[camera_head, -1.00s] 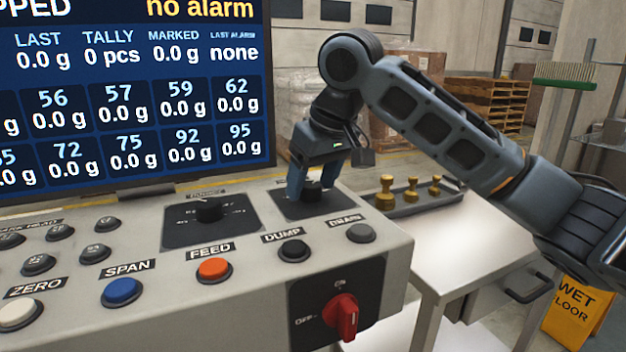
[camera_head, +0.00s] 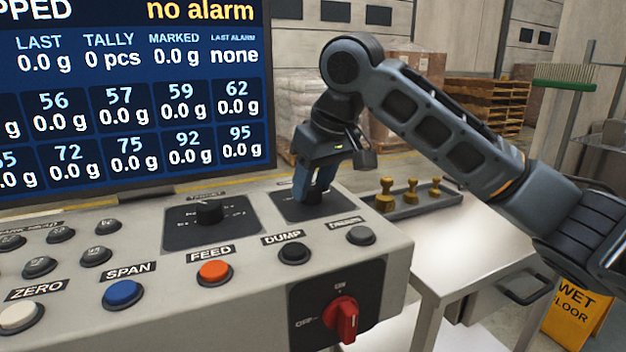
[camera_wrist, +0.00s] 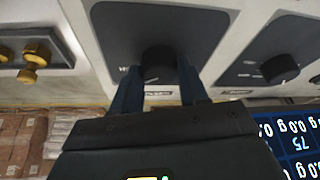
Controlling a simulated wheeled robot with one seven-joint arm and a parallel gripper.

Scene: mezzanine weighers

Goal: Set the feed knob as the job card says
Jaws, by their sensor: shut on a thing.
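My gripper (camera_head: 312,192) is over the right-hand dial plate (camera_head: 290,208) at the back of the console. In the wrist view its two blue fingers (camera_wrist: 158,80) are on either side of a black knob (camera_wrist: 158,62), shut on it. The plate's label is too blurred to read, and the fingers hide most of the knob in the head view. A second black knob (camera_head: 208,211) sits on the plate to the left; it also shows in the wrist view (camera_wrist: 280,68). I see no job card.
An orange FEED button (camera_head: 214,272), a black DUMP button (camera_head: 294,251) and a red rotary switch (camera_head: 345,318) are on the console. The screen (camera_head: 130,100) stands behind, left of my gripper. Brass weights (camera_head: 386,196) stand in a tray on the right-hand table.

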